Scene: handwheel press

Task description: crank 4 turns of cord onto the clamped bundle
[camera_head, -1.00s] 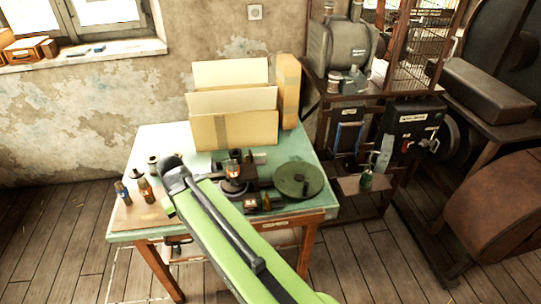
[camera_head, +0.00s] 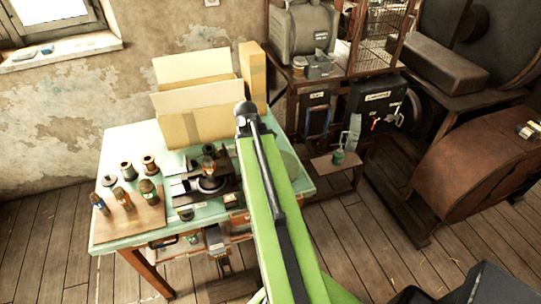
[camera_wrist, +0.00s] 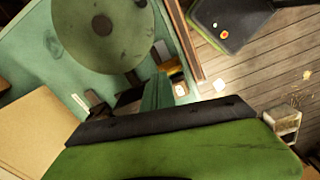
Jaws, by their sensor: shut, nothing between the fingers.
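The green worktable (camera_head: 118,150) holds a dark press fixture (camera_head: 185,198). An upright dark piece with an orange band (camera_head: 208,162) stands on it; I cannot tell if this is the bundle. A round green disc (camera_head: 291,160) at the table's right is mostly hidden behind my arm. In the wrist view the disc (camera_wrist: 75,35) shows large at the upper left, with small dark parts below it. My green arm crosses both views, and my fingers are not visible. No cord can be made out.
Several small spools (camera_head: 127,171) stand at the table's left, behind a wooden board (camera_head: 140,225) with banded bottle-like pieces. A machine rack (camera_head: 340,85) is close on the right. Floor (camera_head: 50,240) is clear at left.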

